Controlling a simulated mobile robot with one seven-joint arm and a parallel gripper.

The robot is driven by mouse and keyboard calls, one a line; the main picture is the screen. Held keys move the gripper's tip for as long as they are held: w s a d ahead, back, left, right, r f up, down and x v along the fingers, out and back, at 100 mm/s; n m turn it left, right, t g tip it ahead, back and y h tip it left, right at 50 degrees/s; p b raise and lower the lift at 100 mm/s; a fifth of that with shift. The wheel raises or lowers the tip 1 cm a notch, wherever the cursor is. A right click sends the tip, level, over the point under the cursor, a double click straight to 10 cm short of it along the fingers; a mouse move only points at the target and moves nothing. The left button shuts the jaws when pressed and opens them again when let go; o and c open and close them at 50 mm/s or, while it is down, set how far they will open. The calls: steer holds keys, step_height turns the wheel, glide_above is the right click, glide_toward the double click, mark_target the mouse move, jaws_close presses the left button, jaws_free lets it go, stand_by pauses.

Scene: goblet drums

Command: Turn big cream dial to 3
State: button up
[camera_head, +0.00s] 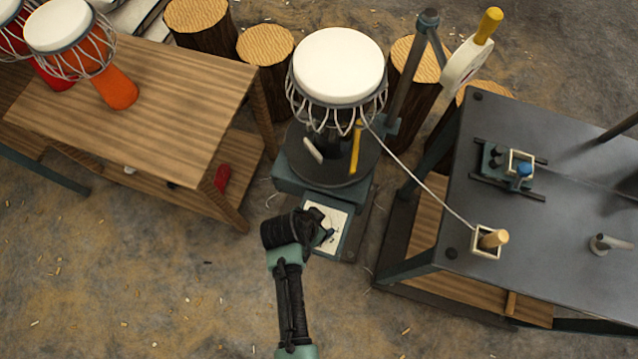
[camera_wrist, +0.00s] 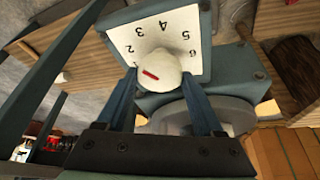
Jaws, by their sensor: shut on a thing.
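The big cream dial (camera_wrist: 158,72) is a rounded knob with a red mark on a white numbered plate (camera_wrist: 195,17). My gripper (camera_wrist: 163,82) is shut on the dial, one finger on each side. In the head view my gripper (camera_head: 320,236) is over the white plate (camera_head: 338,216) at the front of the drum stand, and it hides most of the dial.
A white-topped goblet drum (camera_head: 338,66) stands on the round turntable above the plate. A wooden table (camera_head: 150,90) with red and orange drums is at left. A dark workbench (camera_head: 560,240) is at right, with a cord running to it.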

steer(key=shift+m+g+h+b, duration=0.3)
steer(key=shift+m+g, duration=0.1)
steer(key=shift+m, duration=0.8)
steer(key=o, duration=1.4)
steer(key=p+v, duration=0.2)
steer(key=v, duration=1.1)
steer(key=shift+w, duration=0.1)
